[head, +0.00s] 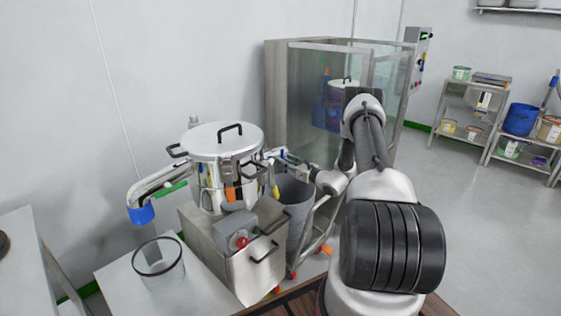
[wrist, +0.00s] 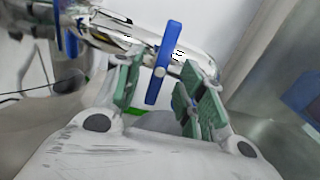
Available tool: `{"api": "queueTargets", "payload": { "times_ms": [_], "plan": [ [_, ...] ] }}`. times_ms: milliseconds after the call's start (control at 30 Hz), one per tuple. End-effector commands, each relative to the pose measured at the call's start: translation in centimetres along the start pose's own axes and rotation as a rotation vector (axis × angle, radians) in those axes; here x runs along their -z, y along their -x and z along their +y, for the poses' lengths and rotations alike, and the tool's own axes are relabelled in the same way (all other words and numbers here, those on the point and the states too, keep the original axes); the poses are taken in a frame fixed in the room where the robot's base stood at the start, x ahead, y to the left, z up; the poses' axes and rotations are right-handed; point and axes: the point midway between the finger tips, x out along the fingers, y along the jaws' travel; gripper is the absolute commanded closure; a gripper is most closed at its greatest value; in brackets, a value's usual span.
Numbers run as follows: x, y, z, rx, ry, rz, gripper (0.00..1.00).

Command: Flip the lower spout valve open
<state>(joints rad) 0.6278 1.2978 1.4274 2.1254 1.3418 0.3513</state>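In the wrist view a blue lever (wrist: 164,62) with a round pivot stands across a shiny steel pipe (wrist: 205,66); I take it for the lower spout valve's handle. My gripper (wrist: 158,92) is open, its green-padded fingers on either side of the lever's lower part, with a visible gap to the left pad. Whether the right pad touches it I cannot tell. In the head view my gripper (head: 284,163) is at the right side of the lidded steel vessel (head: 220,150); the blue lever is not clear there.
A left spout (head: 155,184) has a green handle (head: 172,188) and blue end (head: 141,214), above a clear container (head: 160,266). A grey bin (head: 293,195) stands beneath my wrist. A glass-walled cabinet (head: 305,90) is behind. Open floor lies at right.

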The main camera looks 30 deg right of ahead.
Motion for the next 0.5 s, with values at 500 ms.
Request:
{"api": "queueTargets", "payload": {
  "times_ms": [500],
  "plan": [
    [0.0,-3.6,0.0,-0.001,0.000,0.000,0.61]
  ]
}}
